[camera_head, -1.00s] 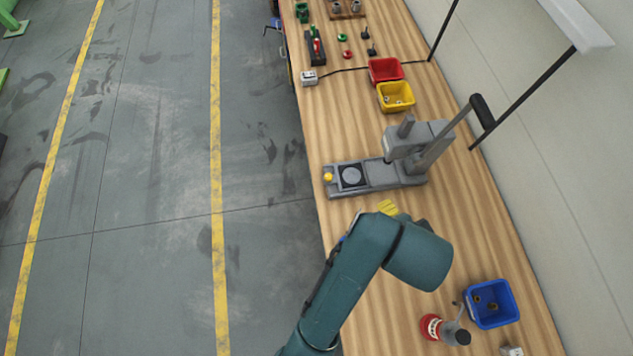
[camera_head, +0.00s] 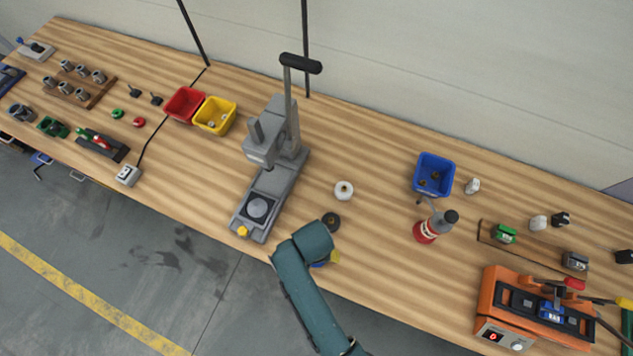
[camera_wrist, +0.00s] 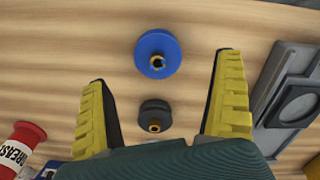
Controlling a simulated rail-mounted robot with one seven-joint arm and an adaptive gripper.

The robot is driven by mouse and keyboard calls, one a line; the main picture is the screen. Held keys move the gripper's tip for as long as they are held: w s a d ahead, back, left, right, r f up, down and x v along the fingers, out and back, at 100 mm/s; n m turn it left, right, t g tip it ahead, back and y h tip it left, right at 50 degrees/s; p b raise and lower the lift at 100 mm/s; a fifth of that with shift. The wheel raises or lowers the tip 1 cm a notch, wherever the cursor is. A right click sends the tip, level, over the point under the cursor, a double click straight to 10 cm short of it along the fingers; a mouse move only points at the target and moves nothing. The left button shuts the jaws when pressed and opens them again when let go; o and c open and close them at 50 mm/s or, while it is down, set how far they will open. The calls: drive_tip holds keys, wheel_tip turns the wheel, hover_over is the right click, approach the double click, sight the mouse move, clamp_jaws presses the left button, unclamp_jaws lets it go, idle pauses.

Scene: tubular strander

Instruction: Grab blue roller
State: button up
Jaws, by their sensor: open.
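The blue roller (camera_wrist: 158,54) lies on the wooden bench in the wrist view, a disc with a brass-coloured centre. In the head view only a sliver of blue (camera_head: 319,264) shows beside my arm, which hides the rest. My gripper (camera_wrist: 164,68) is open, its yellow fingers apart on either side of the picture with nothing held between them. The blue roller appears between the fingertips, beyond them. A black roller (camera_wrist: 155,115) appears closer to the palm and also between the fingers. In the head view, a yellow finger (camera_head: 335,257) shows past my wrist.
A grey lever press (camera_head: 270,180) stands left of the rollers. A white roller (camera_head: 344,190) lies behind the black one. A red grease bottle (camera_head: 428,230) and a blue bin (camera_head: 419,178) are to the right. The bench front edge is close to my arm.

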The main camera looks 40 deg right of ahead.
drive_tip(key=f, duration=0.5)
drive_tip(key=shift+d+f, duration=0.25)
drive_tip(key=shift+d, duration=0.05)
drive_tip(key=c, duration=1.5)
drive_tip(key=shift+o, duration=0.2)
